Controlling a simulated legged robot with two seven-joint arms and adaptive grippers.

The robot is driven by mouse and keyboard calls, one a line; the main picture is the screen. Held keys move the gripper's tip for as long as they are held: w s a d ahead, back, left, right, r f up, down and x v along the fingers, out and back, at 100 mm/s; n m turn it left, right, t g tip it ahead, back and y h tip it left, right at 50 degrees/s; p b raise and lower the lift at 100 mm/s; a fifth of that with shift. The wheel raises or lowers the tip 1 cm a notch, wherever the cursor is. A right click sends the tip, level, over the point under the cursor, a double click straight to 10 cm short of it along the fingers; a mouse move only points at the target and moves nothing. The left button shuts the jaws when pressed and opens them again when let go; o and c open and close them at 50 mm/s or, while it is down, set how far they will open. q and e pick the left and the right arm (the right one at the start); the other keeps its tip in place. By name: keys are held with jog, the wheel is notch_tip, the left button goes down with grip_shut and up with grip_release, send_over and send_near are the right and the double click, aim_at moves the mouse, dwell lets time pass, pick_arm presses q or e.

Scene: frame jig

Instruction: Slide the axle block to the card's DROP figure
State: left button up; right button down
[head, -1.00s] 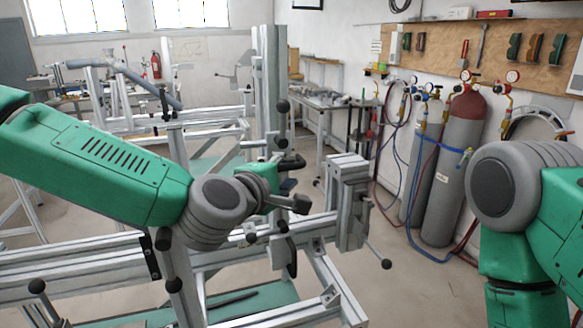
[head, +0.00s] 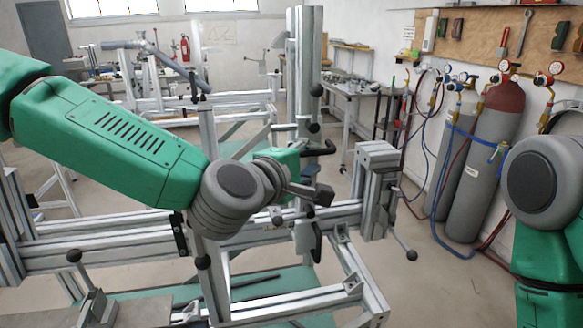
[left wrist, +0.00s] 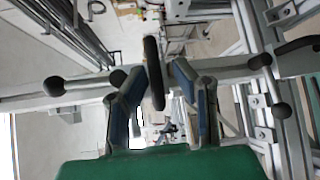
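My left gripper (head: 308,168) is beside the tall grey upright of the jig, partly hidden behind my own arm. In the left wrist view its two blue-padded fingers (left wrist: 163,82) are apart, with a black handle (left wrist: 153,72) between them. There is a gap on the handle's right side; contact on its left cannot be told. A grey metal block (head: 378,185) with a lever stands at the right end of the horizontal rail (head: 110,237). I cannot tell which part is the axle block. No card with a DROP figure can be made out. My right gripper is out of view.
The tall upright (head: 305,70) rises behind my left gripper. A slanted frame bar (head: 360,275) runs below the rail. Gas cylinders (head: 487,150) with hoses stand at the right wall. A workbench (head: 350,90) is behind. Open floor lies between jig and cylinders.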

pick_arm(q)
jog(key=v, duration=0.9)
jog(key=shift+a, duration=0.25)
jog(key=shift+d+f, duration=0.1)
jog(key=shift+d, duration=0.05)
